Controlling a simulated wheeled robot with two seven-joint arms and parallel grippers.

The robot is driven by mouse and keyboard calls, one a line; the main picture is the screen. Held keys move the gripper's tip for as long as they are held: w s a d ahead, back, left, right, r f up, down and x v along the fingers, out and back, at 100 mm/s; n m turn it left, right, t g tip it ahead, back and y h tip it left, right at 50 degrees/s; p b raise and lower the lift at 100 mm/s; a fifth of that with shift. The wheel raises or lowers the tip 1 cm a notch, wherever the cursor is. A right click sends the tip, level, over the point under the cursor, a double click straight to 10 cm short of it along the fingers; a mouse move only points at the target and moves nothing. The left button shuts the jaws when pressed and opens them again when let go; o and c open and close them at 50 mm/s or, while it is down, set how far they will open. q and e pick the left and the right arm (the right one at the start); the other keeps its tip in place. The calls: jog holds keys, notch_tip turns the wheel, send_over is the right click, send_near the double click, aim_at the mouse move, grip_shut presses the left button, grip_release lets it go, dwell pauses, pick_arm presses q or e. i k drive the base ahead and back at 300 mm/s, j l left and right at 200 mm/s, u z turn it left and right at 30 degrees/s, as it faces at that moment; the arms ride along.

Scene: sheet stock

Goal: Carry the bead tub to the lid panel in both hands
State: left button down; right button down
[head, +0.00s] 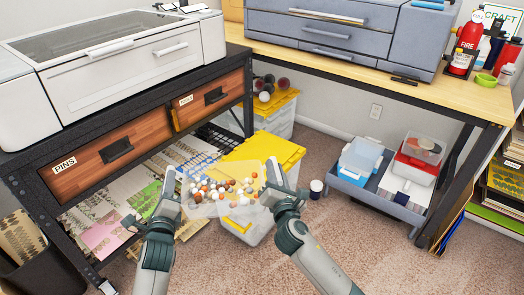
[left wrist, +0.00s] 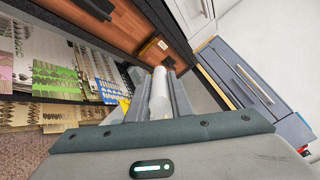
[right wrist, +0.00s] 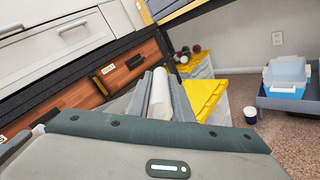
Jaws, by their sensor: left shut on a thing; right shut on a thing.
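The bead tub (head: 222,204) is a clear, see-through tub with white, orange and brown beads in it. It hangs in the air between my two grippers and looks about level. My left gripper (head: 172,190) is shut on its left side, and my right gripper (head: 272,182) is shut on its right side. In the left wrist view a pale rounded edge of the tub (left wrist: 160,95) lies between the fingers. The right wrist view shows a similar edge (right wrist: 160,95). A yellow lid panel (head: 262,150) tops a clear bin behind and below the tub.
A black-framed bench with wooden drawers (head: 120,150) stands at the left, paper sheets (head: 105,225) on its lower shelf. A second yellow-lidded bin (head: 275,103) stands behind. A small jar (head: 316,188) and a grey cart (head: 370,190) are at the right. Carpet is clear at front right.

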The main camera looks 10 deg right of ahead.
aim_at(260, 156)
jog(key=i+l, duration=0.3)
jog(key=i, duration=0.2)
jog(key=i+l, duration=0.35)
jog(key=i, duration=0.15)
jog(key=i+l, duration=0.3)
jog(key=i, duration=0.2)
